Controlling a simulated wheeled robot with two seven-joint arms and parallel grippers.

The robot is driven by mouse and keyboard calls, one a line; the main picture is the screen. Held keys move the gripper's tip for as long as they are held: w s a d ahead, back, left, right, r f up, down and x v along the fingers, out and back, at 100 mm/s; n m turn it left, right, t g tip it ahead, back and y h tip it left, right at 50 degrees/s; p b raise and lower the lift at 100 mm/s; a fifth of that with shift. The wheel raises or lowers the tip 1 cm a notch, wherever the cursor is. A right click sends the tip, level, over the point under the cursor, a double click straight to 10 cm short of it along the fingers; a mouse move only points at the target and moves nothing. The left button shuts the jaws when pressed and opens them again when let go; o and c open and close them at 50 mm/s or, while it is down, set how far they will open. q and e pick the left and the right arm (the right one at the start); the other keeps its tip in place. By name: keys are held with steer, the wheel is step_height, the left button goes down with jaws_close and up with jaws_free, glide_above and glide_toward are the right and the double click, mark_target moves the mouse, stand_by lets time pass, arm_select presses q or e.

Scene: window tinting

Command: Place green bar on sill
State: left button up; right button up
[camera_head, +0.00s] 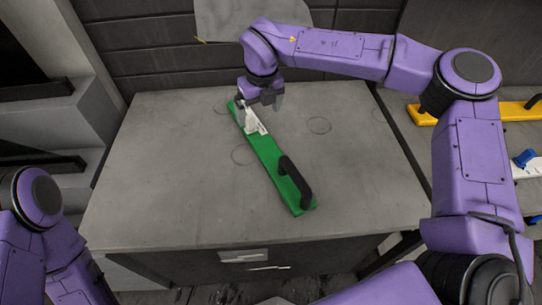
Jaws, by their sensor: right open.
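A long green bar (264,152) with a black handle (295,178) lies slanted on the grey cabinet top, from upper left to lower right. A white piece (251,124) shows at its upper end; I cannot tell whether it is part of the bar. My right gripper (257,103) is open at the bar's far upper end, partly hiding it. I cannot tell whether the fingers touch the bar. My left arm shows at the lower left, but its gripper is out of frame. I cannot make out for certain which surface is the sill.
The grey cabinet top (165,170) has wide free room on both sides of the bar. A yellow bar (501,109) with a black handle and a white tool with a blue part (523,158) lie at the right. Dark panelling (150,50) stands behind the cabinet.

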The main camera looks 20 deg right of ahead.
mark_target(267, 148)
steer(key=shift+m+g, duration=0.3)
steer(key=shift+g, duration=0.6)
steer(key=s+f+p, duration=0.1)
steer(key=f, duration=0.2)
steer(key=s+f+p, duration=0.1)
steer(key=f, duration=0.3)
steer(key=s+f+p, duration=0.1)
steer(key=f, duration=0.2)
steer(key=shift+s+d+f, duration=0.15)
steer(key=shift+s+d, duration=0.05)
steer(key=shift+d, duration=0.15)
steer(key=shift+d+f, duration=0.1)
steer(key=shift+f, duration=0.3)
steer(key=shift+w+r, duration=0.1)
jaws_close()
